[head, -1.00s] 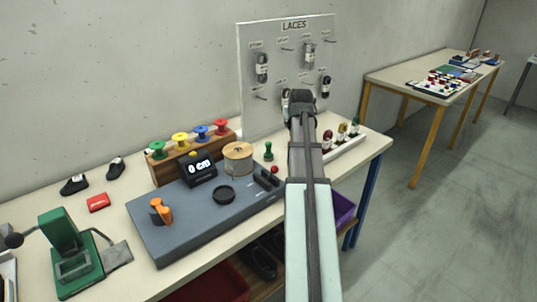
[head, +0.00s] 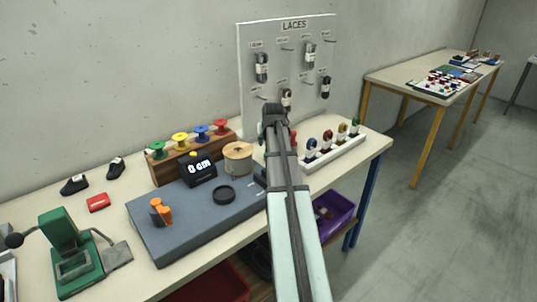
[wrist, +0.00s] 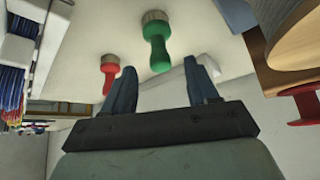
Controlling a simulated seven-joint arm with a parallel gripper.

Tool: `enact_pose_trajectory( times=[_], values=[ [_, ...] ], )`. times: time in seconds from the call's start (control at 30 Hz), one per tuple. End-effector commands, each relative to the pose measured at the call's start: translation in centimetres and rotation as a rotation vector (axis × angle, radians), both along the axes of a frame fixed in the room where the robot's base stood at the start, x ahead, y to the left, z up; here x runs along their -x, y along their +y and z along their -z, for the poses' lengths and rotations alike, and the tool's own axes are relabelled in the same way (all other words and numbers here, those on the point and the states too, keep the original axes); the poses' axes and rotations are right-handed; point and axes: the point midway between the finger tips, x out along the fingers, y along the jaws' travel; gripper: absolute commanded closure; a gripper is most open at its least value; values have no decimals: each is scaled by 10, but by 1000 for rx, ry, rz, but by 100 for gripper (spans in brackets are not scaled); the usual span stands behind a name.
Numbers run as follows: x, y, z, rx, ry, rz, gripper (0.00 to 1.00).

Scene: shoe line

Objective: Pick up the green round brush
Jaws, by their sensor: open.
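The green round brush (wrist: 157,45) shows in the wrist view, with a green handle and a pale round bristle end, standing on the table. It is just beyond my fingertips, roughly in line with the gap between them and not touching them. A similar red brush (wrist: 109,70) is left of the green one, close to the left finger in the wrist picture.
A tan spool (head: 238,158) and the grey measuring station (head: 175,235) lie left of my arm. The laces board (head: 290,60) rises behind. Coloured spools sit on a wooden stand (head: 165,173).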

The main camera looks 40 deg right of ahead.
Motion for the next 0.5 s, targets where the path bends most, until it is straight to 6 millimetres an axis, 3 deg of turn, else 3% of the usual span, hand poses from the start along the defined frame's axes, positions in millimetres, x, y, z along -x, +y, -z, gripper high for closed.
enact_pose_trajectory(
  times=[0.5],
  values=[
    [-16, -11, 28, -1, 2, 0, 42]
  ],
)
